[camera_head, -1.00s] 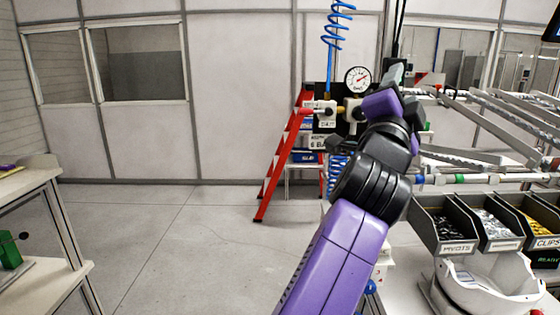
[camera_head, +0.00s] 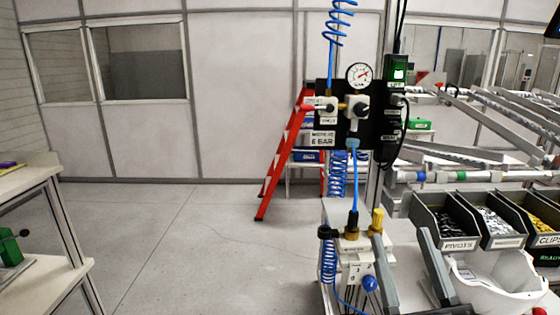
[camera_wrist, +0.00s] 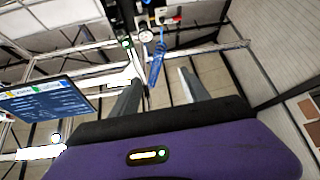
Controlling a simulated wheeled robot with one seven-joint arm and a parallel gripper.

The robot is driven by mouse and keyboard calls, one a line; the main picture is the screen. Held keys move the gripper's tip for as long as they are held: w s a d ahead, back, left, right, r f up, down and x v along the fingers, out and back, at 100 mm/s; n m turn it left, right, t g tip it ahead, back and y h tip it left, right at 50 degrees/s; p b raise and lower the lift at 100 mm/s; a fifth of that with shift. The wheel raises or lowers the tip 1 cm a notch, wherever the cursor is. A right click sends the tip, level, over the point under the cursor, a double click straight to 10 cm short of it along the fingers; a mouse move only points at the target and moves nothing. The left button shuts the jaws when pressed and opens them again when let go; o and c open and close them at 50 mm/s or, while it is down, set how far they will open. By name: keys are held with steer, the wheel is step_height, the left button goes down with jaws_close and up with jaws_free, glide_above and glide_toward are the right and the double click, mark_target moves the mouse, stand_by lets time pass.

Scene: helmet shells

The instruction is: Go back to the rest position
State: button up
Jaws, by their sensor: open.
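My gripper (camera_head: 400,234) shows at the lower right of the head view as two grey fingers, apart and with nothing between them. Its fingers stand up in front of the workbench, left of a white helmet shell (camera_head: 500,282). In the wrist view my gripper (camera_wrist: 159,76) is also open and empty, above its purple body. The rest of my arm is out of sight in the head view.
An air panel with a gauge (camera_head: 359,75) and a red ladder (camera_head: 286,150) stand behind. A valve unit (camera_head: 352,262) is just left of my fingers. Part bins (camera_head: 447,222) are at right. The floor (camera_head: 190,235) at centre-left is clear.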

steer(key=s+d+f+m+g+h, duration=0.1)
steer(key=s+f+g, duration=0.4)
steer(key=s+f, duration=0.8)
steer(key=s+d+f+m+g+h+b, duration=0.1)
steer(key=s+f+g, duration=0.4)
steer(key=s+f, duration=0.8)
steer(key=s, duration=0.7)
steer(key=shift+s+d+f+m+h, duration=0.15)
steer(key=shift+s+f+m+h, duration=0.15)
steer(key=shift+f, duration=0.05)
